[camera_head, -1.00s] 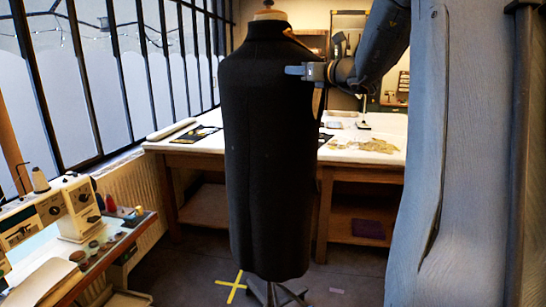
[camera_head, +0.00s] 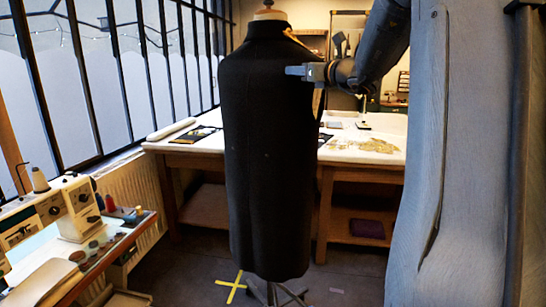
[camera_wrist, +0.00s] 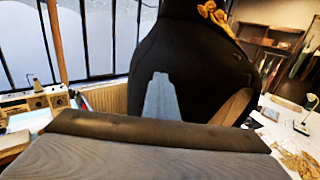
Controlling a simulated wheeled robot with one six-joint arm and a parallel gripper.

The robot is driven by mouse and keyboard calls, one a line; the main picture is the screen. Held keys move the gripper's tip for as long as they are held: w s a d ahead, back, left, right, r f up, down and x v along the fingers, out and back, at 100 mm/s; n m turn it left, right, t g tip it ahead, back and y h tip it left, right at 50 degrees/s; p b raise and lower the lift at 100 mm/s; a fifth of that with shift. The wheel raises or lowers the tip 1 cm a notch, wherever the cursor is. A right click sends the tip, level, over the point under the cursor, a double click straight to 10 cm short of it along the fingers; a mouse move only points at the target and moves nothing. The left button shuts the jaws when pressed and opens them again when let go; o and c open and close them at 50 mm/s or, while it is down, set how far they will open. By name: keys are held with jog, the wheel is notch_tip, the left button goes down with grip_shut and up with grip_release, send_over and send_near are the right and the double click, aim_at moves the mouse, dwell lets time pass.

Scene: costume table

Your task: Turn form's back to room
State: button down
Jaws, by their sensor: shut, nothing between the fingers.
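A plain dark face is toward the head camera. A gold trim shows at its far shoulder side, and gold ornament (camera_wrist: 216,14) shows at the collar in the wrist view. My gripper (camera_head: 293,71) is shut and empty at the form's upper right, its tips overlapping the form's outline. In the wrist view my shut fingers (camera_wrist: 160,100) point at the dark cloth. Whether they touch it I cannot tell.
A white-topped work table (camera_head: 355,152) with papers and gold pieces stands behind the form. A sewing machine (camera_head: 72,208) sits on a bench at left, below barred windows. A yellow tape cross (camera_head: 232,287) marks the floor beside the stand.

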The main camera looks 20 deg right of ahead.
jog(key=shift+f, duration=0.25)
jog(key=w+d+n+g+y+p, duration=0.1)
jog(key=d+n+y+p, duration=0.1)
jog(key=d+y+p, duration=0.2)
jog(key=shift+d+n+g+p, duration=0.3)
jog(key=shift+d+n, duration=0.1)
jog(key=shift+d, duration=0.85)
jog(key=shift+w+d+r+y+p, duration=0.1)
jog(key=shift+w+d+y+p, duration=0.1)
jog(key=shift+d+y+p, duration=0.2)
jog(key=shift+w+d+n+g+y+p, duration=0.35)
jog(key=shift+w+d+p, duration=0.1)
jog(key=shift+d, duration=0.4)
jog(key=shift+w+d+n+g+y+p, duration=0.25)
jog(key=shift+w+d+n+y+p, duration=0.15)
jog(key=shift+d, duration=0.45)
jog(key=shift+w+d+n+g+y+p, duration=0.35)
jog(key=shift+w+d+p, duration=0.1)
jog(key=shift+d, duration=0.4)
jog(key=shift+f, duration=0.2)
